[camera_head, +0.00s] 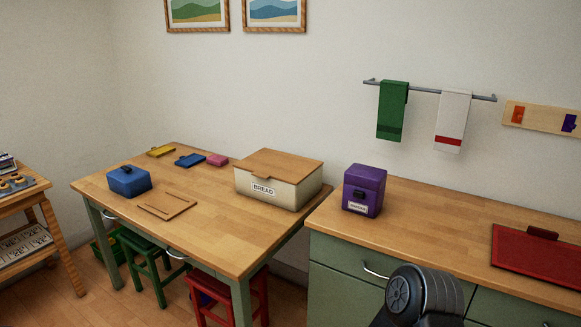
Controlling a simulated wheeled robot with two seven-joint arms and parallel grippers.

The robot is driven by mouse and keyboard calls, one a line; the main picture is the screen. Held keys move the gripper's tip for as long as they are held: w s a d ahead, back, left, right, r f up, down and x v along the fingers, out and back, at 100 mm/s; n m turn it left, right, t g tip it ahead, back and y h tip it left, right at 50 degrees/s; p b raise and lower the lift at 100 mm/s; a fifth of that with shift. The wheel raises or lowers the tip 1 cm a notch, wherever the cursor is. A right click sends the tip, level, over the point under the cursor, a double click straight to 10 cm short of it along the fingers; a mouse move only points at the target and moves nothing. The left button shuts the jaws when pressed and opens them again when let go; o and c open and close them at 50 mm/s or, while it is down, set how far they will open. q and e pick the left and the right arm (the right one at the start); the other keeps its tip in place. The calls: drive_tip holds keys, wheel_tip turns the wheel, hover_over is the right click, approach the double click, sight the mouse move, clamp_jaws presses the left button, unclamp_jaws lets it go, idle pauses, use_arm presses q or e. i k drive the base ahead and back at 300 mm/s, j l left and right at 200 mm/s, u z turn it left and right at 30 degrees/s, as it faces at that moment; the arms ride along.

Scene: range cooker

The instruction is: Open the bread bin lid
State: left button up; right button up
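The bread bin (278,191) is a cream box with a "BREAD" label on its front. It stands at the right end of the wooden table. Its wooden lid (279,163) lies flat on top and looks shut. Neither gripper shows in the head view. A dark, rounded part of my own arm shows at the bottom right, in front of the green cabinet and well apart from the bin.
A purple canister (363,190) stands on the counter right of the bin. A blue box (128,181), a wooden board (167,206) and small coloured items (189,159) lie on the table. A red stool (254,300) stands beneath. The tabletop before the bin is clear.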

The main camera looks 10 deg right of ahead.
sight(266, 162)
drive_tip(key=i+j+z, duration=0.55)
drive_tip(key=j, duration=0.15)
drive_tip(key=j+z, duration=0.25)
drive_tip(key=j, duration=0.15)
